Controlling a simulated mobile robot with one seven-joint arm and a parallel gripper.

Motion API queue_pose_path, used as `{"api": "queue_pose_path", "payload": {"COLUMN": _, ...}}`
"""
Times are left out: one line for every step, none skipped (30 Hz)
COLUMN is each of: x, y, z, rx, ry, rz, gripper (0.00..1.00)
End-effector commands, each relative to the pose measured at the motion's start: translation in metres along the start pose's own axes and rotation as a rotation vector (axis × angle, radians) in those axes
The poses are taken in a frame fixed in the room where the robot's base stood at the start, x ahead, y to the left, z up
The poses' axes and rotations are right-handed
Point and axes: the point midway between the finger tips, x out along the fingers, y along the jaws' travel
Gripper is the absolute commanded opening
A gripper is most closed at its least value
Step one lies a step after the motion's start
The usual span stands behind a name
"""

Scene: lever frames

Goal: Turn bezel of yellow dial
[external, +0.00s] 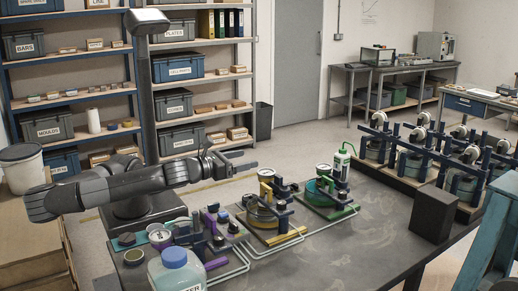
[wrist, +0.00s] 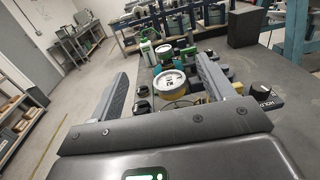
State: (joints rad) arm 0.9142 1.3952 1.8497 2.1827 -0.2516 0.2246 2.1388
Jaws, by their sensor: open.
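The yellow dial (external: 266,173) is a round white-faced gauge on the yellow lever frame (external: 263,213), mid-table in the external view. I see no contact. The dial's lower body is partly hidden.
A green frame (external: 325,195) with its own gauge and a green-white bottle stands beyond. A purple frame (external: 205,235) and a blue-capped jar (external: 174,270) stand nearer. A black block (external: 432,213) stands at the right. Bare tabletop (external: 345,245) lies in front of the frames.

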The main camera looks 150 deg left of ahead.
Motion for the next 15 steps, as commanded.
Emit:
{"api": "queue_pose_path", "payload": {"x": 0.000, "y": -0.001, "z": 0.020, "rx": -0.009, "ry": 0.004, "rz": -0.003, "gripper": 0.75}}
{"api": "queue_pose_path", "payload": {"x": 0.000, "y": 0.000, "z": 0.032, "rx": -0.009, "ry": 0.004, "rz": -0.003, "gripper": 0.75}}
{"api": "queue_pose_path", "payload": {"x": 0.000, "y": -0.001, "z": 0.048, "rx": -0.007, "ry": 0.003, "rz": -0.004, "gripper": 0.75}}
{"api": "queue_pose_path", "payload": {"x": 0.001, "y": 0.000, "z": 0.059, "rx": -0.007, "ry": 0.004, "rz": -0.003, "gripper": 0.75}}
{"api": "queue_pose_path", "payload": {"x": 0.001, "y": -0.001, "z": 0.070, "rx": -0.007, "ry": 0.004, "rz": -0.003, "gripper": 0.75}}
{"api": "queue_pose_path", "payload": {"x": 0.001, "y": 0.000, "z": 0.085, "rx": -0.008, "ry": 0.003, "rz": -0.003, "gripper": 0.75}}
{"api": "queue_pose_path", "payload": {"x": 0.001, "y": -0.001, "z": 0.095, "rx": -0.006, "ry": 0.003, "rz": -0.003, "gripper": 0.75}}
{"api": "queue_pose_path", "payload": {"x": 0.001, "y": 0.000, "z": 0.105, "rx": -0.006, "ry": 0.003, "rz": -0.003, "gripper": 0.75}}
{"api": "queue_pose_path", "payload": {"x": 0.001, "y": -0.001, "z": 0.117, "rx": -0.005, "ry": 0.002, "rz": -0.004, "gripper": 0.75}}
{"api": "queue_pose_path", "payload": {"x": 0.001, "y": 0.000, "z": 0.126, "rx": -0.005, "ry": 0.003, "rz": -0.003, "gripper": 0.75}}
{"api": "queue_pose_path", "payload": {"x": 0.001, "y": 0.000, "z": 0.135, "rx": -0.006, "ry": 0.002, "rz": -0.004, "gripper": 0.75}}
{"api": "queue_pose_path", "payload": {"x": 0.001, "y": -0.001, "z": 0.146, "rx": -0.006, "ry": 0.002, "rz": -0.003, "gripper": 0.75}}
{"api": "queue_pose_path", "payload": {"x": 0.001, "y": 0.000, "z": 0.154, "rx": -0.006, "ry": 0.002, "rz": -0.003, "gripper": 0.75}}
{"api": "queue_pose_path", "payload": {"x": 0.001, "y": 0.000, "z": 0.162, "rx": -0.006, "ry": 0.002, "rz": -0.003, "gripper": 0.75}}
{"api": "queue_pose_path", "payload": {"x": 0.001, "y": -0.001, "z": 0.172, "rx": -0.005, "ry": 0.002, "rz": -0.003, "gripper": 0.75}}
